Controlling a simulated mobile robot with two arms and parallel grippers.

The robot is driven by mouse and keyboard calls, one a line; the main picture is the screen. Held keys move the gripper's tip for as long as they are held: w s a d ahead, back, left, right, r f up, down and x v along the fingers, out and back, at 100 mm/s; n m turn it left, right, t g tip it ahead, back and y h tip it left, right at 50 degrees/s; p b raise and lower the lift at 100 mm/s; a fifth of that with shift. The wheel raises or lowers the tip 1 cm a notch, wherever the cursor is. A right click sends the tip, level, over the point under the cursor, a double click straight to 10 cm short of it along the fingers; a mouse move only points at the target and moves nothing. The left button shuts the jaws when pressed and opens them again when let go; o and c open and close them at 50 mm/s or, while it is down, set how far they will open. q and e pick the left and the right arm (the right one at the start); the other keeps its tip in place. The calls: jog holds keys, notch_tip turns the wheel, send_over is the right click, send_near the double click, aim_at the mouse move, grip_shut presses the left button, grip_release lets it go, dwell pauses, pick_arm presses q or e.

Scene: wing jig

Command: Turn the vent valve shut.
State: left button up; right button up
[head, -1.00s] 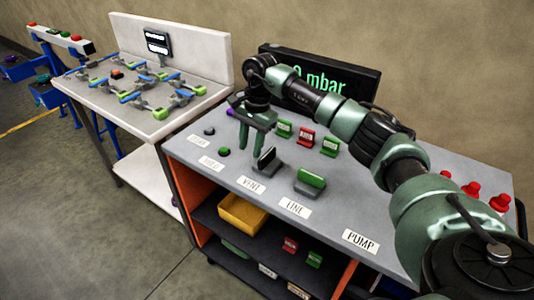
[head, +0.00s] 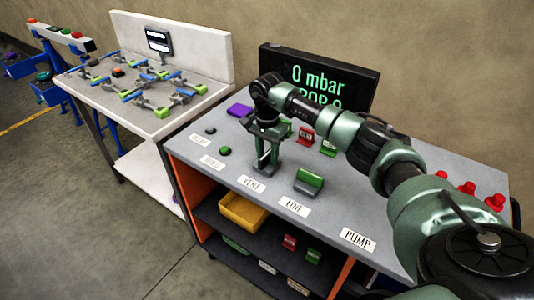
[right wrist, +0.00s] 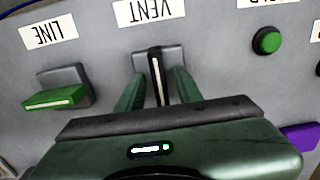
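The vent valve is a black handle with a pale stripe on a grey base, behind the VENT label (head: 251,184). In the right wrist view its handle (right wrist: 156,76) stands between the two green fingers of my right gripper (right wrist: 157,90). The fingers are open, one on each side, with a narrow gap to the handle. In the head view my right gripper (head: 265,142) points down over the valve and hides most of it. The handle's stripe runs toward the VENT label. My left gripper is not in view.
The green-handled LINE valve (head: 309,181) stands right of the vent valve. A green button (right wrist: 267,40) is on its other side. Red knobs (head: 467,187) stand at the panel's right. The display (head: 318,78) behind reads 0 mbar. A purple block (head: 239,110) lies at the back left.

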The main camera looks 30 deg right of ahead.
grip_shut()
jog(key=shift+m, duration=0.4)
jog(key=shift+m+b, duration=0.65)
jog(key=shift+m, duration=0.35)
jog(key=m+b, duration=0.1)
jog(key=m, duration=0.2)
jog(key=shift+m, duration=0.3)
jog(key=m, duration=0.5)
jog(key=shift+m+b, duration=0.3)
jog(key=m, duration=0.5)
jog(key=shift+r+m, duration=0.1)
jog(key=shift+m, duration=0.3)
jog(key=shift+w+m, duration=0.1)
jog(key=shift+m, duration=0.2)
